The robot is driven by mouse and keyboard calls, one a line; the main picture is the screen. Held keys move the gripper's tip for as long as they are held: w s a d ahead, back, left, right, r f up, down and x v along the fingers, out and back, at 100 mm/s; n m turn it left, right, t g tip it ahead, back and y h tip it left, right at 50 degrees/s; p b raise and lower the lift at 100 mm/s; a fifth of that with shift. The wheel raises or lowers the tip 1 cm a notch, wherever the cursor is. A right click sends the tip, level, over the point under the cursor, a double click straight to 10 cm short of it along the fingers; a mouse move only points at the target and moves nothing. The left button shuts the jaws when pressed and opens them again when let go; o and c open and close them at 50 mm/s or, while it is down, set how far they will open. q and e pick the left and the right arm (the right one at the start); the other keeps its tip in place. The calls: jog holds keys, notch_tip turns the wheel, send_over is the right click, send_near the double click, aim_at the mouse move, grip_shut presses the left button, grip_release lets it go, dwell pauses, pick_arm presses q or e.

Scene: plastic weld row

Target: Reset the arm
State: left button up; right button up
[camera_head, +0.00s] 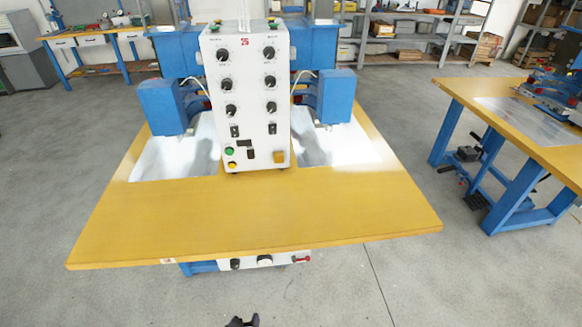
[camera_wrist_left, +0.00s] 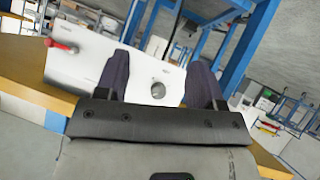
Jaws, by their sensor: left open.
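My left gripper (camera_head: 241,321) shows only as dark fingertips at the bottom edge of the head view, in front of the welding table and low over the floor. In the left wrist view its two dark fingers (camera_wrist_left: 158,72) stand apart with nothing between them. Behind them is a white control panel (camera_wrist_left: 85,65) with a round knob and a red-tipped lever; it appears apart from the fingers. My right gripper is in neither view.
The yellow table (camera_head: 255,215) carries a white control box (camera_head: 247,100) with knobs between blue machine parts. Its lower panel (camera_head: 265,262) sits below the front edge. A second yellow table (camera_head: 520,125) stands right. Grey floor (camera_head: 400,280) lies clear in front.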

pick_arm(q)
jog(key=s+a+r+m+g+p, duration=0.1)
jog(key=s+a+r+g, duration=0.2)
jog(key=r, duration=0.7)
jog(key=s+a+r+m+g, duration=0.15)
jog(key=s+r, duration=0.25)
jog(key=r, duration=0.5)
jog(key=s+a+r+m+p, duration=0.1)
jog(key=s+a+r+p, duration=0.15)
jog(key=s+r, duration=0.85)
jog(key=s+f+g+y+p, duration=0.1)
jog(key=s+f+g+p, duration=0.3)
jog(key=s, duration=0.9)
notch_tip(320, 180, up, 37)
jog(key=t+p, duration=0.1)
jog(key=p, duration=3.6)
jog(key=shift+w+m, duration=0.3)
jog(key=shift+m, duration=0.05)
